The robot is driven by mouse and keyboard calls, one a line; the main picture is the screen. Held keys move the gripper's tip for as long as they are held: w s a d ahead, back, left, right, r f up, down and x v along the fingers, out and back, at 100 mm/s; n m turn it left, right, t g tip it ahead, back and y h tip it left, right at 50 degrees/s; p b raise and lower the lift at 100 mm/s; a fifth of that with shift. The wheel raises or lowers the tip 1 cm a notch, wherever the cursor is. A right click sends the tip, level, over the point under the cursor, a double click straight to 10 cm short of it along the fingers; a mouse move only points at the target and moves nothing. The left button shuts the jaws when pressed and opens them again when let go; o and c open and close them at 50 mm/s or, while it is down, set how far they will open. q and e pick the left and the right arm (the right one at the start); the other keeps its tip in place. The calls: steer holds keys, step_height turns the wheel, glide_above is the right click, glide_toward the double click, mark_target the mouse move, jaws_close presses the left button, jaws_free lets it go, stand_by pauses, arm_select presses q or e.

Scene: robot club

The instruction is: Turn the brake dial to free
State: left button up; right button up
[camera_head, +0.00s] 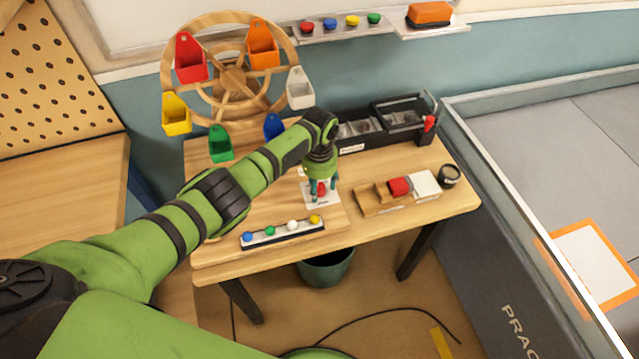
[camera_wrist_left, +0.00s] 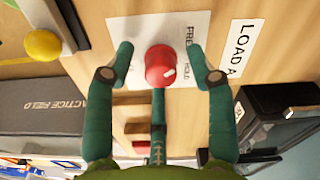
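The brake dial (camera_wrist_left: 160,65) is a red round knob on a white card (camera_wrist_left: 141,30) in the left wrist view. A white mark on the knob points to the lower right, toward a word that seems to read HOLD; a partly hidden FREE stands above that word. In the head view the dial (camera_head: 321,188) shows under my left gripper (camera_head: 321,183). My left gripper (camera_wrist_left: 160,54) is open, its fingers spread around the knob with gaps visible at both sides. Whether any finger touches it I cannot tell. My right gripper is not in view.
A wooden wheel with coloured buckets (camera_head: 232,76) stands behind at the left. A black organizer (camera_head: 383,122) is behind the dial. A strip of coloured balls (camera_head: 283,234) lies in front.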

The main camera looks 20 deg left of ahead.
mark_target(319, 186)
arm_select(q)
step_height(319, 186, up, 12)
stand_by(0.6)
stand_by(0.5)
